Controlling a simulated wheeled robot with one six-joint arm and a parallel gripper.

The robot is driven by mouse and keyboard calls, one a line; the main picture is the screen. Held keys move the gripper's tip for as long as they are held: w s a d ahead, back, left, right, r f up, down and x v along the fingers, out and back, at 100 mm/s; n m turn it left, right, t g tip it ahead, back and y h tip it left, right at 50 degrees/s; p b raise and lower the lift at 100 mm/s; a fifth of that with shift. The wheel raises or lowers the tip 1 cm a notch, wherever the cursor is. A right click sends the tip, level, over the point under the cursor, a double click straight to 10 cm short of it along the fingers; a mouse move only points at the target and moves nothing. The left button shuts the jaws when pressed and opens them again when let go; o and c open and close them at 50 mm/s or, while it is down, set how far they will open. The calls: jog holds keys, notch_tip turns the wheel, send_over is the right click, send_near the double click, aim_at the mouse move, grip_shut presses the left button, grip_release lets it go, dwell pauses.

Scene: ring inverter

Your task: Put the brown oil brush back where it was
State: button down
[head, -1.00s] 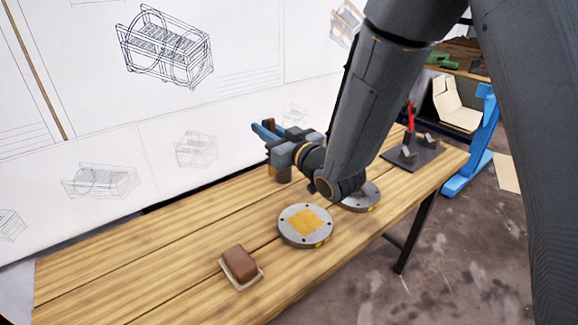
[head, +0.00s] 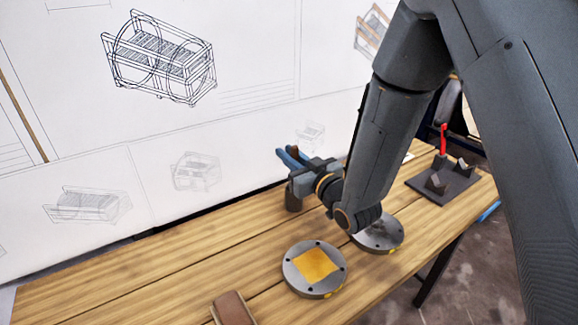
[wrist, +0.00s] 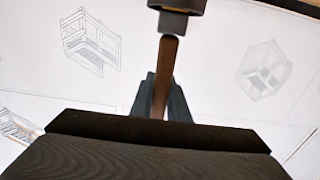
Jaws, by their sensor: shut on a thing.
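My gripper (head: 291,158) is shut on the brown oil brush above the back part of the wooden table. In the wrist view, the brush's brown handle (wrist: 167,70) stands between the two grey fingers (wrist: 160,98), with a grey block-like end at the top edge. In the head view, a grey-brown end of the brush (head: 293,200) shows just below the gripper; whether it touches the table I cannot tell. The gripper partly hides the brush.
A grey disc with a yellow square (head: 317,265) and another grey disc (head: 381,235) lie on the table (head: 170,280). A brown block (head: 232,308) is at the front edge. A dark plate with blocks (head: 450,190) and a red-handled tool (head: 443,140) stand right. Left table is clear.

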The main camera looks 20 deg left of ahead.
jog(key=shift+f, duration=1.65)
jog(key=shift+f, duration=0.2)
jog(key=c, duration=1.7)
grip_release()
jog(key=shift+r, duration=0.1)
jog(key=b+v, duration=0.1)
jog(key=v, duration=1.1)
jog(key=shift+r, duration=0.15)
